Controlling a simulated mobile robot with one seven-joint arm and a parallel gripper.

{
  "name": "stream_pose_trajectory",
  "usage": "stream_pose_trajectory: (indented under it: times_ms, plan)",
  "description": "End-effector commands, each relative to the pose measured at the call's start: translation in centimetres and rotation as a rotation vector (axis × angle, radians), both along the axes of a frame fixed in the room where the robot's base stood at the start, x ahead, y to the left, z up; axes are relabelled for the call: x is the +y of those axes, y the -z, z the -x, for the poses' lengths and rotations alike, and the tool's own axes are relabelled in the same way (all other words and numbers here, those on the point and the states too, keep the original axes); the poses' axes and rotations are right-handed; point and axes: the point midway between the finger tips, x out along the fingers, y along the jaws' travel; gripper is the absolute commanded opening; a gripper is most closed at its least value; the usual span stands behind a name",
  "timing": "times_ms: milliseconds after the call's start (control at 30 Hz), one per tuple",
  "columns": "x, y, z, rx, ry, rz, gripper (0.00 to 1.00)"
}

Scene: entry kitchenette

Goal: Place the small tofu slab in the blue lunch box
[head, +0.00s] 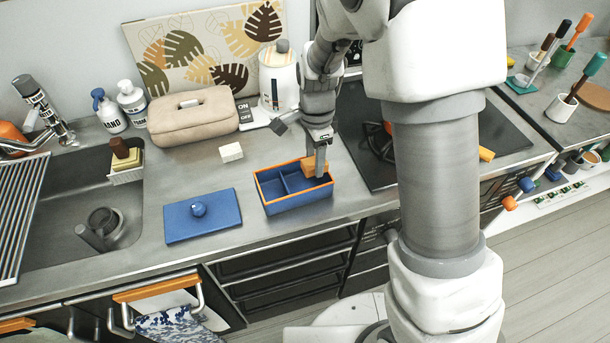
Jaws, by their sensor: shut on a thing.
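The blue lunch box (296,204) stands open on the counter, with an orange rim and inner dividers. My gripper (318,170) points down at the box's right back part. It is shut on an orange-brown block (309,168), at or just above the rim there; I cannot tell if the block touches the box. A small white slab (231,152), which looks like the tofu, lies on the counter behind and left of the box, apart from my gripper.
The blue lid (202,216) with a round knob lies left of the box. A beige bag (193,116) and a white canister (278,80) stand behind. The sink (90,200) is at left, the dark cooktop (360,125) at right.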

Motion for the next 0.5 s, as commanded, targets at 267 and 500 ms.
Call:
stream_pose_trajectory:
  times_ms: [267,500]
  plan:
    - [2.0,1.6,0.6,0.000,0.001,0.000,0.00]
    - [1.9,4.9,0.6,0.001,0.002,0.000,0.00]
